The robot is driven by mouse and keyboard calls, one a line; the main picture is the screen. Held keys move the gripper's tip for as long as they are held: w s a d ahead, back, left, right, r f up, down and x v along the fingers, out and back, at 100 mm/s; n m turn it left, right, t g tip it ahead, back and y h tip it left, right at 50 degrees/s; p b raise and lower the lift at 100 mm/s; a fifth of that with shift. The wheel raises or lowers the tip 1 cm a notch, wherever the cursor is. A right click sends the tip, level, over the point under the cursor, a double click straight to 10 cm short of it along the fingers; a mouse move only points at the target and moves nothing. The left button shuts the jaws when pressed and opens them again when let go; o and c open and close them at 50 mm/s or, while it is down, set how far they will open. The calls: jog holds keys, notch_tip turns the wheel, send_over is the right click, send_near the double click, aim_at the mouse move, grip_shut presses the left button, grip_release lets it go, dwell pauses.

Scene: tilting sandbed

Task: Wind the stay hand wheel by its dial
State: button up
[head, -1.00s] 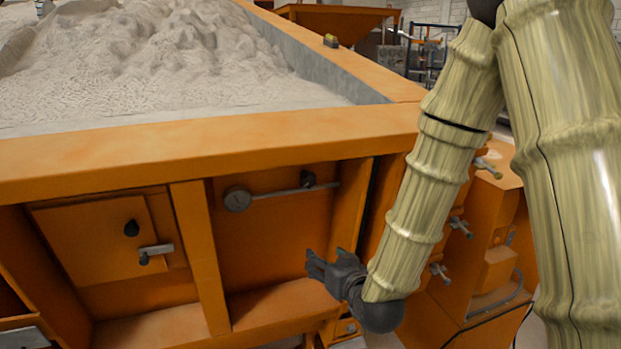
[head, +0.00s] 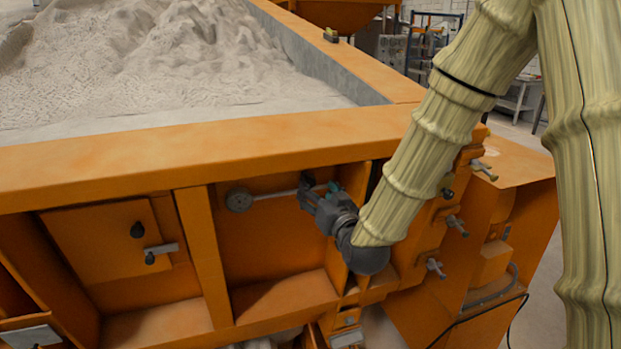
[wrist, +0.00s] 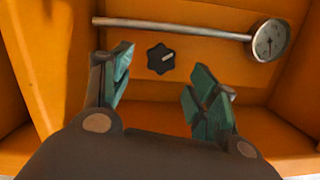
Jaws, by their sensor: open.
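The stay hand wheel, a small black lobed knob (wrist: 161,58) with a pale mark, sits on the orange panel in the wrist view. A round dial gauge (wrist: 269,40) is at the end of a grey rod (wrist: 175,27) that runs past the knob. In the head view the dial (head: 239,200) is left of my gripper (head: 319,188), which mostly hides the knob. My gripper, with teal-padded fingers, is open and empty in the wrist view (wrist: 165,75). Its fingers point at the panel, one to each side of the knob in the picture; I see no contact.
The orange sandbed's rim (head: 200,138) overhangs the recess, and an upright rib (head: 203,255) stands left of it. A hatch (head: 105,250) with a black knob and latch is further left. Several clamp handles (head: 457,226) project from the frame at right.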

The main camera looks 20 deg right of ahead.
aim_at(310, 183)
jog(key=shift+w+a+p, duration=0.15)
jog(key=shift+w+p, duration=0.95)
jog(key=shift+w, duration=1.5)
jog(key=c, duration=1)
